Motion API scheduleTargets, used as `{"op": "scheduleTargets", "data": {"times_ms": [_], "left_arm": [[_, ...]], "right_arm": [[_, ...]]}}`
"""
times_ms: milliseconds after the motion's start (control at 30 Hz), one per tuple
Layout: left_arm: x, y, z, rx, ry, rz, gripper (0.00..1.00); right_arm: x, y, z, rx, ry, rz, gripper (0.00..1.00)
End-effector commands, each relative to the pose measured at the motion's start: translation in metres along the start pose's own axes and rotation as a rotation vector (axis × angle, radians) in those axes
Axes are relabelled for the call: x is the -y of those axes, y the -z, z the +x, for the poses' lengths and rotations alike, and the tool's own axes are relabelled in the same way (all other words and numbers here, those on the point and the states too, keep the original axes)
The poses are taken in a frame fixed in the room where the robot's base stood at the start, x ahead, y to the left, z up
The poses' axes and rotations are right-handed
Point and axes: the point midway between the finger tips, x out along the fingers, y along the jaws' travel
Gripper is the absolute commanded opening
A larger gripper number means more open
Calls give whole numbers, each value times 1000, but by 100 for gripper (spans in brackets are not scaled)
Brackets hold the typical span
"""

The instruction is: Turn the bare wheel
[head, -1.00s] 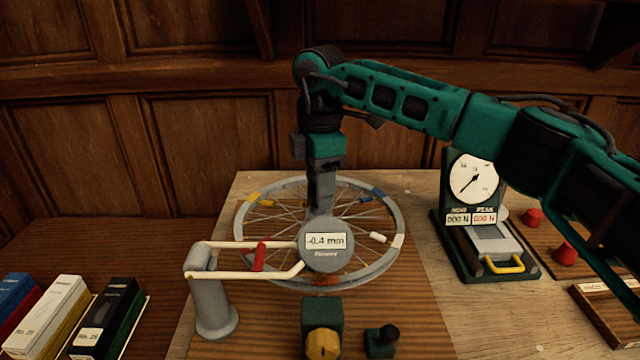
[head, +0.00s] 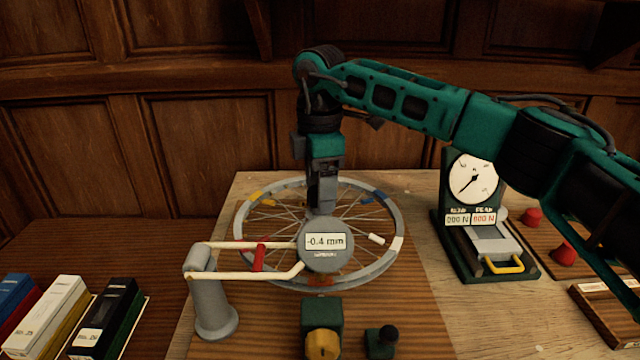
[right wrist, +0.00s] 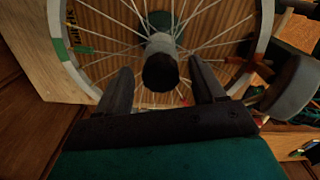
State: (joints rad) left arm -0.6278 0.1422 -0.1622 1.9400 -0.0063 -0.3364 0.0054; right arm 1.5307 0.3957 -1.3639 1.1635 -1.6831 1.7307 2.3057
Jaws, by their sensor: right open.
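The bare wheel (head: 398,222), a grey rim with thin spokes and coloured marks, lies flat on the board. My right gripper (head: 321,205) points down over the wheel's middle, its fingertips partly hidden behind the round gauge. In the right wrist view the right gripper (right wrist: 160,80) is open, with one finger on each side of the dark hub end (right wrist: 160,68). Gaps show between the fingers and the hub. The wheel rim (right wrist: 60,28) also shows there, with green, white and red marks. My left gripper is not in view.
A round gauge (head: 326,258) reading -0.4 mm sits on a white arm from a grey post (head: 213,308) over the wheel's near side. A yellow knob (head: 322,344) stands in front. A dial scale (head: 474,178) is at right, boxes (head: 62,308) at left.

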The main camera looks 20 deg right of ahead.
Motion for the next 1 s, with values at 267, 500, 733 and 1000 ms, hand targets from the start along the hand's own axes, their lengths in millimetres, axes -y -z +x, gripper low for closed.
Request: {"op": "scheduleTargets", "data": {"times_ms": [267, 500, 733, 1000], "left_arm": [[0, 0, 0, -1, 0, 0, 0], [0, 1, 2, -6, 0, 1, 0], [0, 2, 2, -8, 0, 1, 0], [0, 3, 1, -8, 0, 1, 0]], "right_arm": [[0, 1, -10, -1, -2, -1, 69], [0, 1, -59, -1, -4, -1, 69], [0, 0, -105, 0, -2, 1, 69], [0, 0, -128, 0, 0, 0, 69]]}}
